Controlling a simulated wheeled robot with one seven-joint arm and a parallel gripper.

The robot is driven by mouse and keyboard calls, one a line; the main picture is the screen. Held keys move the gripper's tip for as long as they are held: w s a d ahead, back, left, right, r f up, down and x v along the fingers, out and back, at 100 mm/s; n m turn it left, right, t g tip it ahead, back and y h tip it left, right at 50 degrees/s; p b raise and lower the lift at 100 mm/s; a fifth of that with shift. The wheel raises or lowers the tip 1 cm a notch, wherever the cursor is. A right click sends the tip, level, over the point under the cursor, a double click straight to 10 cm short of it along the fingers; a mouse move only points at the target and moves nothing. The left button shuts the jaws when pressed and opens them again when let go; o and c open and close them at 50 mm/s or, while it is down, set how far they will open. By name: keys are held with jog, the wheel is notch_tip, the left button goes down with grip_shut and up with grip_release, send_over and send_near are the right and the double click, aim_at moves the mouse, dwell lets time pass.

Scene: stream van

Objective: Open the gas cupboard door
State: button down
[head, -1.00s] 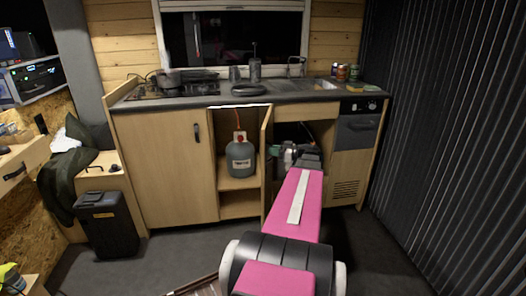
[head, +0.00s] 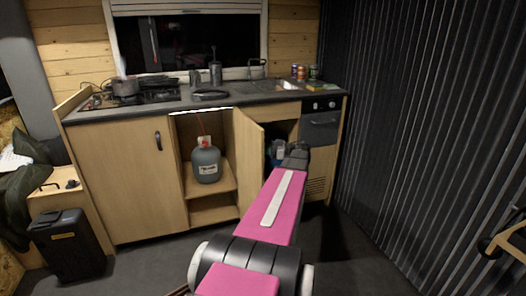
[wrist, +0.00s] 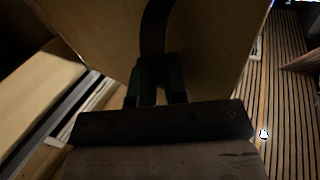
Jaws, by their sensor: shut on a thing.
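The gas cupboard door (head: 249,165), pale wood, stands open, swung out from the counter front to the right. Its inner face shows in the head view. Behind the opening a grey gas bottle (head: 206,163) with a red top stands on a shelf (head: 222,178). In the wrist view my gripper (wrist: 158,88) is shut on the dark curved door handle (wrist: 156,35), against the door's outer face. In the head view my gripper's fingertips are not clear, with the door and my pink arm around them.
A closed cupboard door (head: 127,175) with a dark handle is left of the opening. An oven (head: 320,128) is at the right end of the counter (head: 240,98). A black case (head: 67,245) stands on the floor at left. A corrugated dark wall (head: 410,120) bounds the right.

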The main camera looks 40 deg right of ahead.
jog(key=shift+d+r, duration=0.1)
jog(key=c, duration=1.2)
grip_release()
jog(key=shift+c, duration=0.2)
jog(key=v, duration=1)
jog(key=shift+s+d, duration=0.25)
